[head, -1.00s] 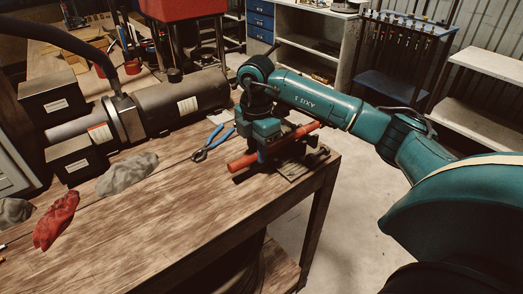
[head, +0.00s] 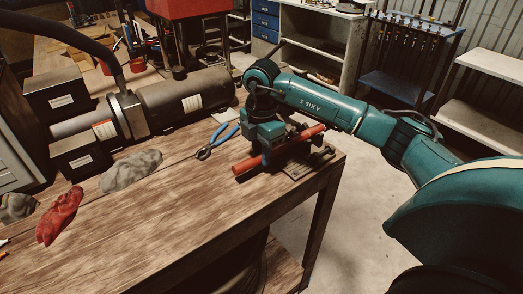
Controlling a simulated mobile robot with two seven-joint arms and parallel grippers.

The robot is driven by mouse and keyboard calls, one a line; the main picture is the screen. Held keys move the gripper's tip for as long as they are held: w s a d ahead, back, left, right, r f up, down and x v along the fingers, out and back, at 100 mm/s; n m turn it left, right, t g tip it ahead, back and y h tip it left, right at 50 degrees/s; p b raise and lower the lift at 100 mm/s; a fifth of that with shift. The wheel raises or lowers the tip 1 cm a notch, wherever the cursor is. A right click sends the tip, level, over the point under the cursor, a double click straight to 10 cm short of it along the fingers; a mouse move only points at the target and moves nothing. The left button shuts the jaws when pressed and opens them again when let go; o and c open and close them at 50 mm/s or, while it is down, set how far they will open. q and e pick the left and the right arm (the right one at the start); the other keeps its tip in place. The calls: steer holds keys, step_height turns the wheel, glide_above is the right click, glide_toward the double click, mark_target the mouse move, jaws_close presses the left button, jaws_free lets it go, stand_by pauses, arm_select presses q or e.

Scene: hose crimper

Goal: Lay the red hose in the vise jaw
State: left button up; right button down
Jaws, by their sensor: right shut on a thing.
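The red hose (head: 247,165) is a short straight red tube at the right end of the wooden workbench, slanting from lower left to upper right. My right gripper (head: 266,152) reaches down on it from above and is shut on its middle, hiding that part. A dark metal base plate, seemingly the vise (head: 312,166), sits at the bench corner under the hose's right part. My gripper and the hose cover most of it, so I cannot tell whether the hose rests in the jaw or is just above it. My left gripper is out of view.
Blue-handled pliers (head: 218,143) lie just left of the hose. A grey rag (head: 131,170) and a red glove-like cloth (head: 59,215) lie farther left. A big dark cylindrical machine (head: 183,101) fills the back. The bench's front middle (head: 165,225) is clear.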

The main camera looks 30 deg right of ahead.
steer(key=c, duration=1.2)
jaws_free()
steer(key=shift+o, duration=0.2)
